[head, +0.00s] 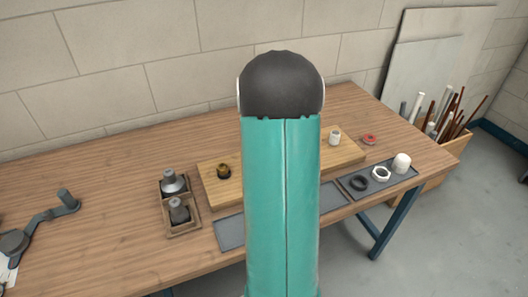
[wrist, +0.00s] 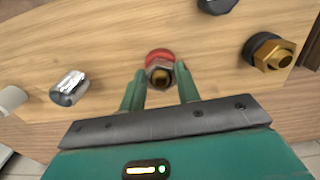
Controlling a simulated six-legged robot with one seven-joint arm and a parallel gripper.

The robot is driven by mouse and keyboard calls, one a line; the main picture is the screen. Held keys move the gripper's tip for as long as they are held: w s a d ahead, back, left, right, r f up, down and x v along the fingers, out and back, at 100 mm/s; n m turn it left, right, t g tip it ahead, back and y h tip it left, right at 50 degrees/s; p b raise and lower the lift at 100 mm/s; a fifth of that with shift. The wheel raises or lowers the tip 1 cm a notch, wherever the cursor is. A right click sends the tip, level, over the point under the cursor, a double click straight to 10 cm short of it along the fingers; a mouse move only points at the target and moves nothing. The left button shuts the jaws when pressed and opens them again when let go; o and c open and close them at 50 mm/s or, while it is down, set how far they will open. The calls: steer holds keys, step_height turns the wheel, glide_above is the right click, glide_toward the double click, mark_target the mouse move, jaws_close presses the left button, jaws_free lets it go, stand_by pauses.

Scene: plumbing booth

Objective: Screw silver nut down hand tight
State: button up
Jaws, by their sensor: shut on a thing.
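The silver nut (wrist: 152,72) is a small grey hex piece around a brass end (wrist: 159,79), with a red ring (wrist: 158,55) just behind it, all at the wooden board (wrist: 120,35). My gripper (wrist: 161,81) has its two teal fingers on either side of the nut and is shut on it. Exact finger contact is hard to see at this size. How far down the nut sits cannot be told. In the head view my own arm covers the gripper and the nut.
On the board, a brass hex fitting (wrist: 268,52) stands right and a chrome piece (wrist: 70,88) left. In the head view, a wooden tray (head: 181,230) holds two grey parts. A dark mat (head: 352,191) carries a black ring and white parts. A red ring (head: 369,139) lies on the bench.

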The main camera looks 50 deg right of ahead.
steer(key=o, duration=1.9)
steer(key=shift+c, duration=0.2)
steer(key=shift+r, duration=2.5)
